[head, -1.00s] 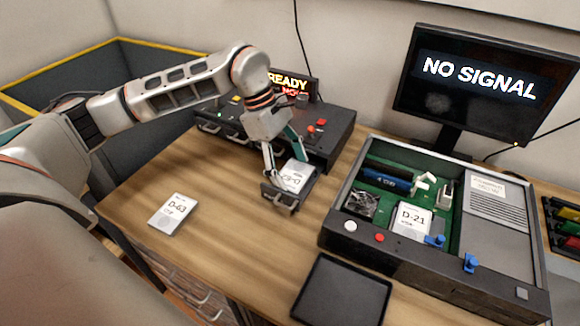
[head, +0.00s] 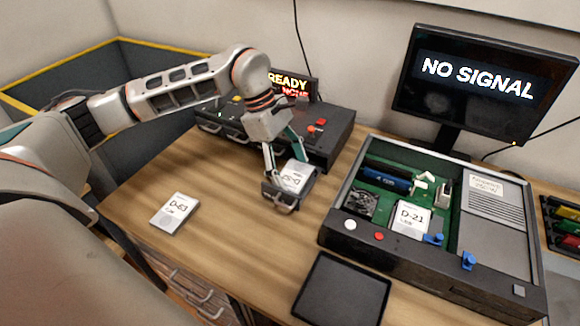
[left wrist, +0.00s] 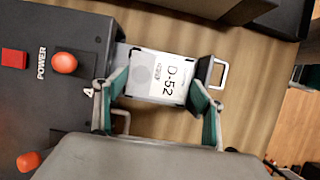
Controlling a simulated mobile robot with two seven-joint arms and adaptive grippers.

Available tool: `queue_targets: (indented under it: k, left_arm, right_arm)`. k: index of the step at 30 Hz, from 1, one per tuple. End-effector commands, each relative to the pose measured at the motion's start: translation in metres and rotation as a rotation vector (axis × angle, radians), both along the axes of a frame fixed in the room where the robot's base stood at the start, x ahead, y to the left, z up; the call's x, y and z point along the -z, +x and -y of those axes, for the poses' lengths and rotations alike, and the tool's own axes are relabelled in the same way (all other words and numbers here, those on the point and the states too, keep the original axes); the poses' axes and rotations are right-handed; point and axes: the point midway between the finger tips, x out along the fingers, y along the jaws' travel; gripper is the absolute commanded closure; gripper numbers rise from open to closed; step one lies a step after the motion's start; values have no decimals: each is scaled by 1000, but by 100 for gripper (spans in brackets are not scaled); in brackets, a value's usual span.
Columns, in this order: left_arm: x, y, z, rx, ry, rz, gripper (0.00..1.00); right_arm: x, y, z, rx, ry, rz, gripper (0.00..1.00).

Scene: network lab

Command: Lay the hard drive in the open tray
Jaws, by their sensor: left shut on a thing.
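The hard drive (head: 295,177), a pale block labelled D-52, lies flat at the open tray (head: 281,199), which sticks out from the front of the black drive unit (head: 335,135). In the left wrist view the drive (left wrist: 158,78) shows between both fingertips, with the tray's front and handle (left wrist: 216,73) beyond it. My left gripper (head: 284,168) is shut on the drive from above. In the left wrist view the gripper (left wrist: 160,88) has one finger at each side of it. Whether the drive's underside touches the tray floor is hidden. My right gripper is not in view.
Another drive (head: 175,212), labelled D-63, lies on the table at the left. An open chassis (head: 335,228) with a drive labelled D-21 (head: 410,218) stands at the right. A flat black mat (head: 342,290) lies at the front edge. The table between is clear.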

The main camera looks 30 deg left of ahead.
Motion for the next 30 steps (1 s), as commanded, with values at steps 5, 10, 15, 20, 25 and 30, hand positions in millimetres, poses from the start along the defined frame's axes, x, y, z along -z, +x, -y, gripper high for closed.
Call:
queue_targets:
  k: [5, 10, 15, 20, 25, 30]
  left_arm:
    - [0, 0, 0, 0, 0, -1, 58]
    - [1, 0, 0, 0, 0, -1, 58]
    - [0, 0, 0, 1, 0, 1, 11]
    - [-1, 2, -1, -1, 0, 5, 11]
    - [-1, 2, -1, -3, 1, 7, 16]
    - [-3, 3, -1, -3, 2, 10, 17]
  right_arm:
    - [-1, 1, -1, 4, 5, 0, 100]
    - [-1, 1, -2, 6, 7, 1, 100]
    - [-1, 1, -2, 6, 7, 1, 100]
    - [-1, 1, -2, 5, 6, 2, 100]
    - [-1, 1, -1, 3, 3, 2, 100]
    - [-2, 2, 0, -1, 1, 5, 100]
